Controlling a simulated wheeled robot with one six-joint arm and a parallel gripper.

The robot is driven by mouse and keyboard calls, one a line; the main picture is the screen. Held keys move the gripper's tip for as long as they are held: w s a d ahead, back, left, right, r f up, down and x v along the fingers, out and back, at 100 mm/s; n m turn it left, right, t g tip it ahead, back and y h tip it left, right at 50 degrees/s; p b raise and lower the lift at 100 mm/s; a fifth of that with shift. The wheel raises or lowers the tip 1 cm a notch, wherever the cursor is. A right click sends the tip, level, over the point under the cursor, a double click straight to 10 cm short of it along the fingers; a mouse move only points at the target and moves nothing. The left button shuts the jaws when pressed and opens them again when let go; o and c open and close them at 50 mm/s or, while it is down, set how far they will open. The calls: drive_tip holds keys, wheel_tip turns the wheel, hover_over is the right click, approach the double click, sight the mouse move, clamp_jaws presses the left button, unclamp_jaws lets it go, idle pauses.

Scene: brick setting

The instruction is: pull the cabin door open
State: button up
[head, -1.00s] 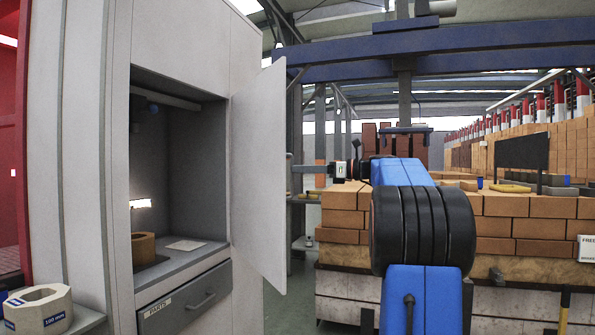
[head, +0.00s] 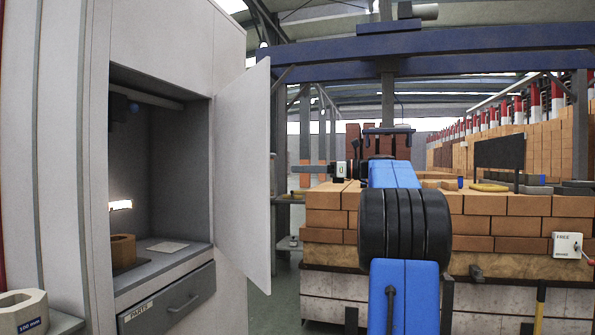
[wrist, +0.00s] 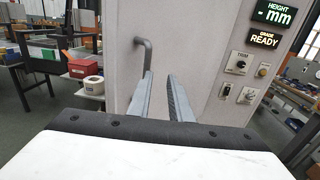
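The cabin door (head: 243,175) is a pale grey panel standing ajar at the right of the cabin opening; the interior shows past it. In the wrist view its outer face (wrist: 190,50) fills the middle, with a grey bar handle (wrist: 148,52) near its left, free edge. My gripper (wrist: 160,77) points at this face, its two fingers apart with nothing visible between them. The handle is beyond and slightly left of the fingertips; I cannot tell whether they touch. In the head view my gripper (head: 308,169) is just right of the door's edge.
A panel with HEIGHT and GRADE displays (wrist: 268,25) is at right in the wrist view.

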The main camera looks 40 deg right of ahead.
drive_tip(key=s+d, duration=0.2)
drive_tip(key=d, duration=0.5)
drive_tip(key=shift+s, duration=0.4)
idle(0.4)
drive_tip(key=shift+a, duration=0.1)
drive_tip(key=shift+c, duration=0.6)
